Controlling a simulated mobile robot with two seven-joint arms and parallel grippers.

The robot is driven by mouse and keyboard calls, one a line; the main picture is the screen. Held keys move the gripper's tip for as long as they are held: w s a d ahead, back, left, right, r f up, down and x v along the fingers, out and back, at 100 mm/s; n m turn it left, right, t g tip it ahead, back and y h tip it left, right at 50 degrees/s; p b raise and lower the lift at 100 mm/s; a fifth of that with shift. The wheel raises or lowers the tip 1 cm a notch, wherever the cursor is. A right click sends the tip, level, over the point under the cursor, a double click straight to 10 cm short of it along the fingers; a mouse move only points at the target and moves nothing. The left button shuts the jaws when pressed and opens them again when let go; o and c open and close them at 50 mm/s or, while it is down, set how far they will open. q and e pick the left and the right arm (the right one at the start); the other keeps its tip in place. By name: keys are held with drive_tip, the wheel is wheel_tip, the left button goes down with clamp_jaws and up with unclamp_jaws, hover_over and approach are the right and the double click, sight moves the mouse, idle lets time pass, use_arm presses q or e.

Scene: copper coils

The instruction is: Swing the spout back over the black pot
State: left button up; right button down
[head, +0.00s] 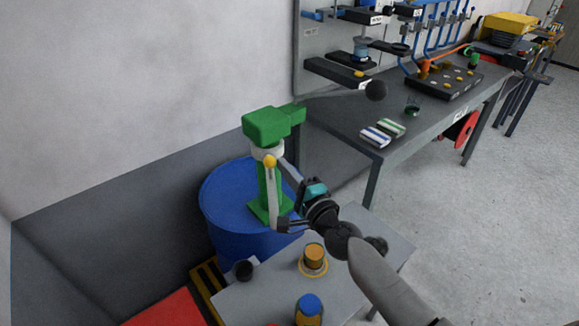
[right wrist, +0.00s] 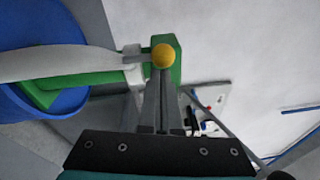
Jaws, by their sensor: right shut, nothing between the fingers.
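A green pump (head: 268,125) stands on a blue drum (head: 225,198). Its pale grey spout (head: 273,190) hangs forward from a light collar and also shows in the right wrist view (right wrist: 60,63). A yellow knob (head: 270,161) sits near the spout's collar end and shows in the right wrist view (right wrist: 163,55). My right gripper (head: 282,166) is shut and empty, its tips right by the knob; I cannot tell whether they touch. A small dark round thing, seemingly the black pot (head: 243,270), is at the grey table's left edge. My left gripper is out of view.
The low grey table (head: 265,290) also holds an amber pot (head: 314,256) and a blue-topped pot (head: 309,306). Open floor lies to the right.

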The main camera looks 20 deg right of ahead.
sight(270, 185)
drive_tip(key=shift+a+m+h+p, duration=0.3)
drive_tip(key=shift+a+h+p, duration=0.1)
drive_tip(key=shift+a+h, duration=0.1)
drive_tip(key=shift+w+a+m+h+p, duration=0.1)
drive_tip(key=shift+a+m+h+p, duration=0.3)
drive_tip(key=shift+a+h, duration=0.2)
drive_tip(key=shift+w+a+m+h+p, duration=0.15)
drive_tip(key=shift+a+m+h+p, duration=0.15)
drive_tip(key=shift+a+m+h, duration=0.35)
drive_tip(key=a, duration=0.1)
drive_tip(key=w+a, duration=0.1)
drive_tip(key=a, duration=0.1)
drive_tip(key=shift+w+a, duration=0.25)
drive_tip(key=shift+a, duration=0.15)
drive_tip(key=shift+a+r+n, duration=0.15)
drive_tip(key=shift+a+n, duration=0.05)
drive_tip(key=shift+n, duration=0.05)
